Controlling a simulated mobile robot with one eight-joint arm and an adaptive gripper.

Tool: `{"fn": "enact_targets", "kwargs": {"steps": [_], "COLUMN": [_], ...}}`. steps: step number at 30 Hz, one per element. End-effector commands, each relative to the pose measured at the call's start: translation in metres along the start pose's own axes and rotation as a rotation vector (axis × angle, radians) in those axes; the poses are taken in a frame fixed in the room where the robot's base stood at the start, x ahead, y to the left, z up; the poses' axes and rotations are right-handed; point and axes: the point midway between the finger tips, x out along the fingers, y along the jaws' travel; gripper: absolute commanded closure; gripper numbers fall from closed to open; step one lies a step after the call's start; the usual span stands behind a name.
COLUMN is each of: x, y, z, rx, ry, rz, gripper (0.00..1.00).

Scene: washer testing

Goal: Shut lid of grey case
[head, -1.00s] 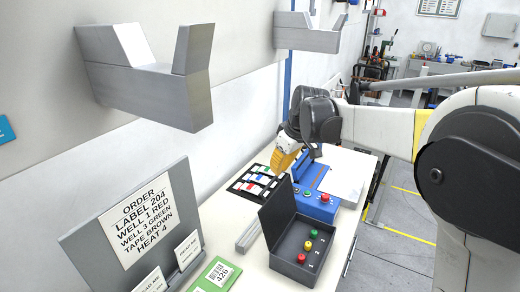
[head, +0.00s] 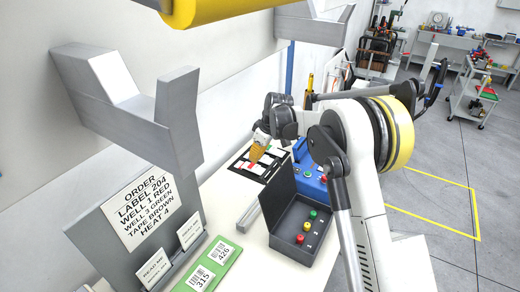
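The grey case (head: 318,238) stands on the white bench, with its dark lid (head: 279,207) raised upright along its left side. Its open inside shows several small coloured round pieces, red, yellow and green. My gripper (head: 257,153) is beyond the case, up and left of it in the head view, over the dark tray of coloured strips. It is apart from the lid. Its yellow-orange fingers point down, but they are small and seen from behind, so I cannot tell their opening.
A blue box (head: 310,180) with buttons stands just behind the case. A grey bar (head: 247,217) lies left of the lid. A green label card (head: 215,262) and an order stand (head: 140,225) are at front left. Grey wall brackets (head: 135,105) overhang the left side.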

Motion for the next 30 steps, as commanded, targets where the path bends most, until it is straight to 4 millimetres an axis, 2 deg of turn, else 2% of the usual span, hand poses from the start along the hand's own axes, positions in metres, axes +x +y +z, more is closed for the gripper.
{"fn": "enact_targets", "kwargs": {"steps": [4, 9, 23, 30], "x": [-0.004, -0.009, -0.011, -0.018], "y": [0.0, 0.0, 0.0, 0.0], "z": [0.021, 0.034, 0.038, 0.047], "rx": [0.002, 0.001, 0.001, 0.003], "ry": [0.0, 0.0, 0.002, 0.047], "rz": [0.0, -0.001, 0.0, 0.0], "gripper": [1.0, 1.0, 1.0, 1.0]}}
